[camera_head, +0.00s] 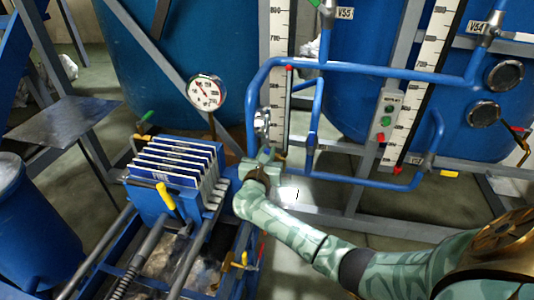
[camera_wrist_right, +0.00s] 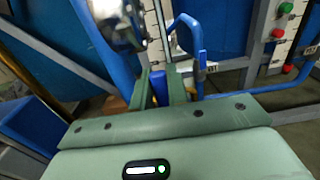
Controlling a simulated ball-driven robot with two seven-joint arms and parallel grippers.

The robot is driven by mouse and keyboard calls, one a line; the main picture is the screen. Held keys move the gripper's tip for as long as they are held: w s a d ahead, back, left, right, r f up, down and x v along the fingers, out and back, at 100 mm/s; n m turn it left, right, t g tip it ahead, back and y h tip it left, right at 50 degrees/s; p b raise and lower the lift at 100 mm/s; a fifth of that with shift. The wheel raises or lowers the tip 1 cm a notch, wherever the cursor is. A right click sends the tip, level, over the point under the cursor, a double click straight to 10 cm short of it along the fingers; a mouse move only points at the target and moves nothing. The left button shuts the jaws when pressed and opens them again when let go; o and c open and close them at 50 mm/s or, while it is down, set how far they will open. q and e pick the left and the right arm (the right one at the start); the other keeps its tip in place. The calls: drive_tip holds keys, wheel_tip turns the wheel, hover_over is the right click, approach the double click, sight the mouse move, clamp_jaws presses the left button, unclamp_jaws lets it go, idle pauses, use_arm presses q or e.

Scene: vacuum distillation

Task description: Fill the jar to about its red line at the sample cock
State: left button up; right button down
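My right gripper (camera_head: 266,155) reaches in from the lower right in the head view. Its fingertips are beside the lower end of a vertical blue pipe (camera_head: 250,125). A metal fitting (camera_head: 262,122), possibly the sample cock, sits just above the fingers; blurred metal (camera_wrist_right: 118,20) shows close by in the wrist view. In the wrist view the two fingers (camera_wrist_right: 160,88) stand apart, with a small blue part (camera_wrist_right: 158,82) seen between them. I cannot tell whether they grip it or it lies behind. I cannot make out a jar or its red line. My left gripper is out of view.
A filter press with white plates (camera_head: 175,165) and a yellow handle (camera_head: 166,197) stands left of my gripper. Behind are a pressure gauge (camera_head: 206,92), a white scale (camera_head: 275,60) and blue tanks (camera_head: 170,50). A button box (camera_head: 386,112) and blue pipes (camera_head: 365,70) are to the right.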

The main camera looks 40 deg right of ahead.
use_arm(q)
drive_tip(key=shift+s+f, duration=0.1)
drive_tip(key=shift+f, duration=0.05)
use_arm(e)
drive_tip(key=shift+f, duration=0.1)
drive_tip(key=m+b, duration=0.2)
drive_tip(key=s+d+f+m+b, duration=0.1)
drive_tip(key=m+b, duration=0.1)
drive_tip(key=s+d+m+b, duration=0.1)
drive_tip(key=m, duration=0.1)
drive_tip(key=shift+s+f+b, duration=0.2)
drive_tip(key=shift+b, duration=0.2)
drive_tip(key=shift+s+d+f+m+b, duration=0.2)
drive_tip(key=shift+m+b, duration=0.3)
drive_tip(key=shift+m, duration=0.3)
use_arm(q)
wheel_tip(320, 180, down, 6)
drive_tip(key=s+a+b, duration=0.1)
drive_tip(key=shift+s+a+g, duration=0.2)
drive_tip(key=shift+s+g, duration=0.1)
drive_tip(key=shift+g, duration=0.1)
use_arm(e)
drive_tip(key=shift+s+d+m, duration=0.1)
drive_tip(key=shift+s+m, duration=0.1)
drive_tip(key=shift+m, duration=0.4)
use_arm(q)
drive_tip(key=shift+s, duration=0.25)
